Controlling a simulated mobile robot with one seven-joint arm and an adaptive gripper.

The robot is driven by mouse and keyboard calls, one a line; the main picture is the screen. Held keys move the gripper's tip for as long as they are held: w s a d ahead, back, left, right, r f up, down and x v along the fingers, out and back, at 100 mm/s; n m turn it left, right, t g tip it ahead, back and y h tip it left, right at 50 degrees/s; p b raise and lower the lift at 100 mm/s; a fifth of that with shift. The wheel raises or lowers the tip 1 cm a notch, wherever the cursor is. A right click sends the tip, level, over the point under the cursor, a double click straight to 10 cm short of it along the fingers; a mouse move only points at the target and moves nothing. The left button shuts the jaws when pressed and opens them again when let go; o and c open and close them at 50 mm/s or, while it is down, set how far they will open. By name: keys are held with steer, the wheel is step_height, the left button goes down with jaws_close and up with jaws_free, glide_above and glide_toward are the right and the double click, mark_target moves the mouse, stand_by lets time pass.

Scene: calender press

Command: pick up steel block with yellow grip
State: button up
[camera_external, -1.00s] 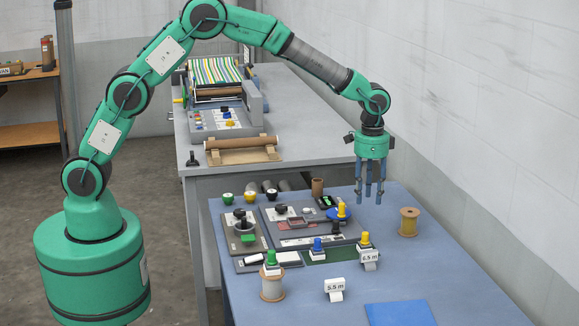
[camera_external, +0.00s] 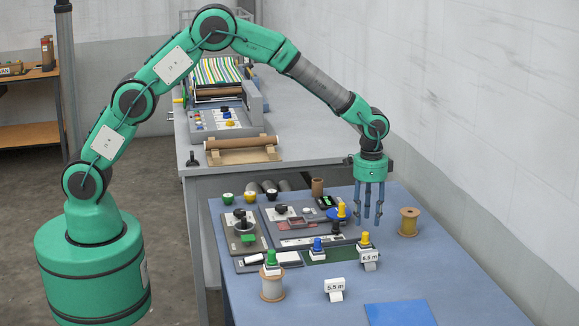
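The steel block with the yellow grip (camera_external: 365,239) stands upright at the right end of a dark green strip, just behind a white 6.5 m tag that hides part of its lower body. My gripper (camera_external: 367,222) points straight down above and slightly behind the block. Its blue fingers are spread apart with nothing visible between them. The fingertips look close to the top of the yellow grip, but I cannot tell the exact gap.
Similar blocks with a blue grip (camera_external: 318,245) and a green grip (camera_external: 271,259) stand to the left. A thread spool (camera_external: 409,222) stands to the right. A white 6.5 m tag (camera_external: 370,257) is in front. A blue sheet (camera_external: 399,314) lies at the front edge.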

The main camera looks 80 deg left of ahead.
mark_target(366, 232)
steer(key=shift+f, duration=0.8)
steer(key=shift+d+f+b, duration=0.1)
steer(key=shift+f+b, duration=0.6)
steer(key=shift+f, duration=1.9)
jaws_close()
